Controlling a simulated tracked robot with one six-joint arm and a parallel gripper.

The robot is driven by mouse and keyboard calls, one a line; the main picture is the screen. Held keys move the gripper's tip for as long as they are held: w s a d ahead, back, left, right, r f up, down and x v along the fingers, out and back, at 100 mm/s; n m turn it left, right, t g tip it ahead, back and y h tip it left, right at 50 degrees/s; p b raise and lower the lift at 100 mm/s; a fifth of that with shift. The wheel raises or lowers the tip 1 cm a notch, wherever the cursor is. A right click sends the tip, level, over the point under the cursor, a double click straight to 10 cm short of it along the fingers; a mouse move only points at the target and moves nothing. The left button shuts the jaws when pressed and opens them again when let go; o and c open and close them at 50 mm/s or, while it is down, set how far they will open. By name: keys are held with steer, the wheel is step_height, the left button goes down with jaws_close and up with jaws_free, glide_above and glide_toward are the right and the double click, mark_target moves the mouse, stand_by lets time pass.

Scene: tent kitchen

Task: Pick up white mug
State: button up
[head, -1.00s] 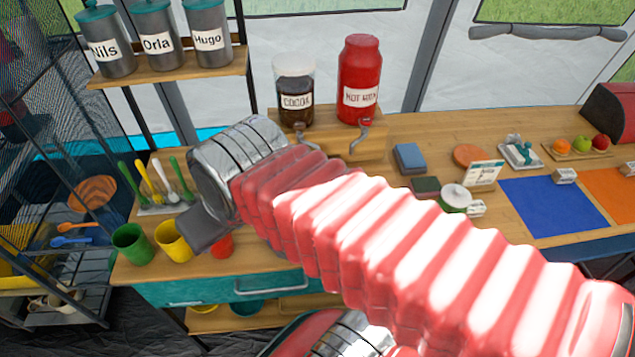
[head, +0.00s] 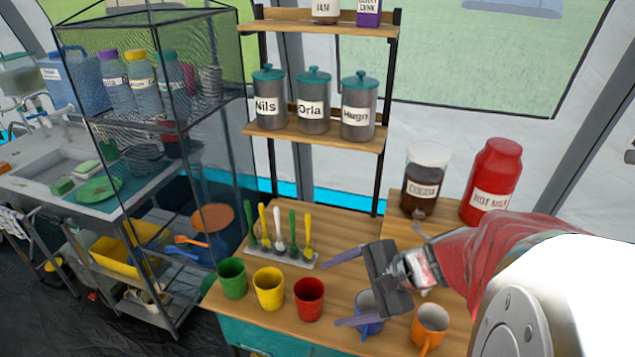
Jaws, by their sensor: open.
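My gripper (head: 343,290) is open and empty above the wooden counter, its two fingers pointing left over the row of mugs. The lower finger passes in front of a blue mug (head: 369,306). The row also has a green mug (head: 231,279), a yellow mug (head: 268,289), a red mug (head: 309,299) and an orange mug (head: 430,325). No white mug shows in this row. A small whitish mug-like thing (head: 147,297) lies on the low shelf of the rack at left, far from my gripper; it is too small to be sure of.
A spoon holder (head: 290,258) with coloured spoons stands behind the mugs. Cocoa (head: 424,181) and hot milk (head: 492,181) dispensers stand at right. Labelled canisters (head: 313,100) fill a shelf above. A mesh-topped rack (head: 170,125) and sink (head: 50,158) are at left.

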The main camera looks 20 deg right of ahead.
steer(key=s+d+f+m+t+h, duration=0.1)
steer(key=d+f+m+t+h, duration=0.1)
steer(key=d+m, duration=0.4)
steer(key=s+d+f+m+t+h, duration=0.1)
steer(key=d+f+m+t+h, duration=0.1)
steer(key=d+m, duration=0.5)
steer(key=s+d+f+m+t+h, duration=0.2)
steer(key=d+m, duration=0.5)
steer(key=d, duration=0.7)
steer(key=shift+d+f+t+h, duration=0.2)
steer(key=shift+f+t+h, duration=0.35)
steer(key=shift+h, duration=0.65)
steer(key=shift+x, duration=4.3)
steer(key=shift+x, duration=2.6)
steer(key=shift+a, duration=0.15)
steer(key=shift+c, duration=0.4)
